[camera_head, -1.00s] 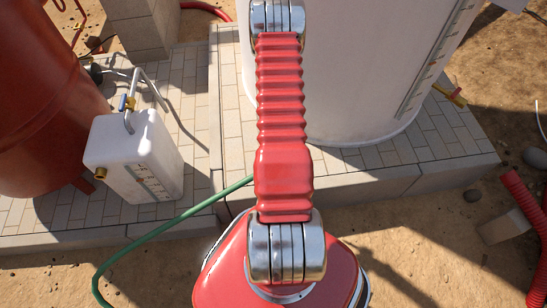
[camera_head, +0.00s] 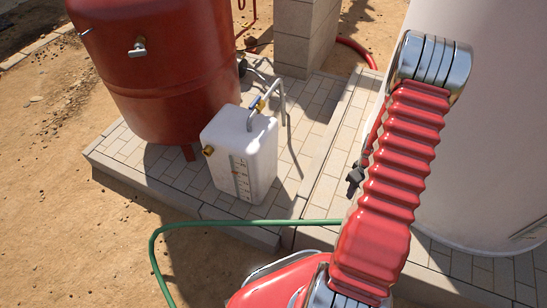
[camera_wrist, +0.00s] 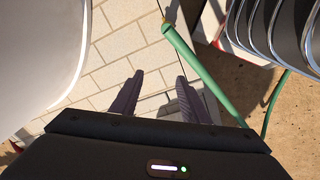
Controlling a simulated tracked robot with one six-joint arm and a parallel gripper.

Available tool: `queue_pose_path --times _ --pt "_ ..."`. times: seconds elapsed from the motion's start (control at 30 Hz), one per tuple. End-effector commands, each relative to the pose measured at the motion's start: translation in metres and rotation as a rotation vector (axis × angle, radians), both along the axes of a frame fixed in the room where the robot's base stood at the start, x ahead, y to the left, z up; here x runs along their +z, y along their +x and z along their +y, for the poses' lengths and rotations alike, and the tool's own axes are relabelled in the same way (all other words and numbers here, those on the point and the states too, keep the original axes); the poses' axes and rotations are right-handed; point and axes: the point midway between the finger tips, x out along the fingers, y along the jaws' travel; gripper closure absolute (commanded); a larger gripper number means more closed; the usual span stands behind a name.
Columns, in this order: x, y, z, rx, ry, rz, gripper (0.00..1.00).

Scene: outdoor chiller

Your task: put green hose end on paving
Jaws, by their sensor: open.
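The green hose (camera_head: 230,223) runs from the sandy ground at the bottom, bends, and passes behind my arm in the head view. Its end (camera_wrist: 168,31), with a brownish tip, shows at the top of the wrist view, over or on the pale paving (camera_wrist: 120,45) near the paving's edge. I cannot tell whether it touches the slabs. The paving also shows in the head view (camera_head: 313,130). My gripper (camera_wrist: 158,82) is open, with its dark fingers apart above the paving and nothing between them. It shows small and dark beside my arm in the head view (camera_head: 354,180). The hose end lies beyond the fingertips.
A white canister (camera_head: 243,150) with a bent pipe stands on the paving. A red tank (camera_head: 165,70) stands behind it, and a large white tank (camera_head: 480,150) is at the right. A block pillar (camera_head: 303,38) is at the back. Bare paving lies between canister and white tank.

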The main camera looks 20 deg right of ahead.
Motion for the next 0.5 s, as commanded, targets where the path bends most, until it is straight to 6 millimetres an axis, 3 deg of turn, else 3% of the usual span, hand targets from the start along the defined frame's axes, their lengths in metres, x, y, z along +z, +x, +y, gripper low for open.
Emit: queue_pose_path --times 0.1,0.5 --pt "0.032 0.018 0.010 -0.003 -0.015 -0.019 0.58" --pt "0.128 0.060 0.055 -0.028 -0.043 -0.078 0.58"
